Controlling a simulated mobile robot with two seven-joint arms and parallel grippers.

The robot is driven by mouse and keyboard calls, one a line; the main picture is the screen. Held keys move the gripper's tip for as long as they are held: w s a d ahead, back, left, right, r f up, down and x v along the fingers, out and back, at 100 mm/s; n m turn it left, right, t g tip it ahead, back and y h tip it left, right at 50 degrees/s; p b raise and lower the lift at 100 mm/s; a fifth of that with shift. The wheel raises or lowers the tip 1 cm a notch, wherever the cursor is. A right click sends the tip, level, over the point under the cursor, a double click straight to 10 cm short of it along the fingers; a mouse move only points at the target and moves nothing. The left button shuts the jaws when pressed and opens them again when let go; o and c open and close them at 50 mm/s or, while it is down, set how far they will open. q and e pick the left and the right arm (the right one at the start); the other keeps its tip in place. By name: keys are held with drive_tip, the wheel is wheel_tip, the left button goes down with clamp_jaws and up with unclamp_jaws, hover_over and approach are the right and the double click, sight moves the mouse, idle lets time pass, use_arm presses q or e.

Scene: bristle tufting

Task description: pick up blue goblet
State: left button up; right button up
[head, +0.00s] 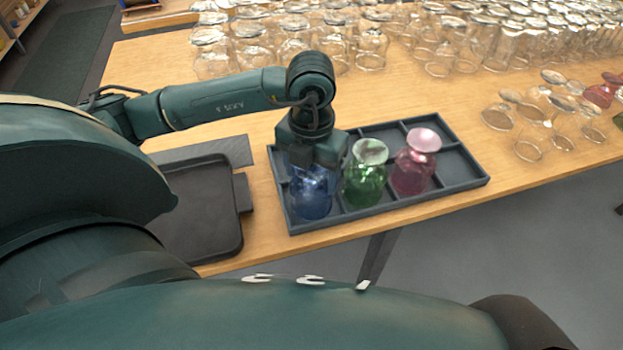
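The blue goblet (311,198) stands in the front left compartment of a dark divided tray (463,184) on the wooden table. My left gripper (309,168) points down right over the goblet and covers its upper part. The fingers are hard to make out against the blue glass, so I cannot tell whether they are open or shut, or whether they touch it. My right gripper is not in the head view.
A green goblet (365,180) and a pink goblet (414,165) stand in the same tray, close to the right. A black tray (201,212) lies to the left. Many clear glasses (370,48) crowd the table's back, and several more (530,140) stand at the right.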

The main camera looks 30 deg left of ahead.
use_arm(q)
drive_tip(key=shift+s+f, duration=0.1)
drive_tip(key=c, duration=0.7)
drive_tip(key=shift+c, duration=0.2)
